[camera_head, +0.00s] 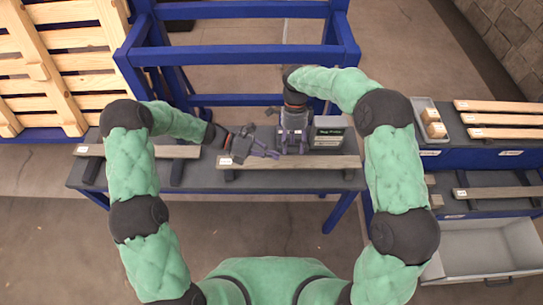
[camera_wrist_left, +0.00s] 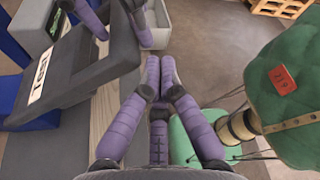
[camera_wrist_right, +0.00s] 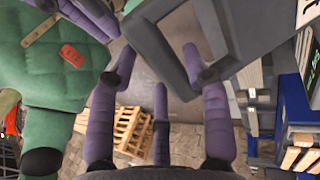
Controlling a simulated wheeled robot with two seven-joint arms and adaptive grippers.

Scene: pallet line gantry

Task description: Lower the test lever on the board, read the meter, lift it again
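The test board with its meter (camera_head: 328,132) stands at the back of the bench, its small dark screen with green marks too small to read. The grey test lever, a frame-like handle, shows in the left wrist view (camera_wrist_left: 75,65) beside a white "TEST" label, and in the right wrist view (camera_wrist_right: 165,55). My right gripper (camera_wrist_right: 158,58) has a finger on either side of one lever bar, one passing through its opening; it appears closed on the bar. My left gripper (camera_wrist_left: 160,62) is empty, fingertips together, just left of the right gripper in the head view.
A wooden plank (camera_head: 300,162) lies along the front of the dark bench (camera_head: 205,178). Blue frame rails (camera_head: 240,10) stand behind. A shelf with planks and a grey bin (camera_head: 485,250) is at right, pallets (camera_head: 60,55) at left. My two grippers are close together.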

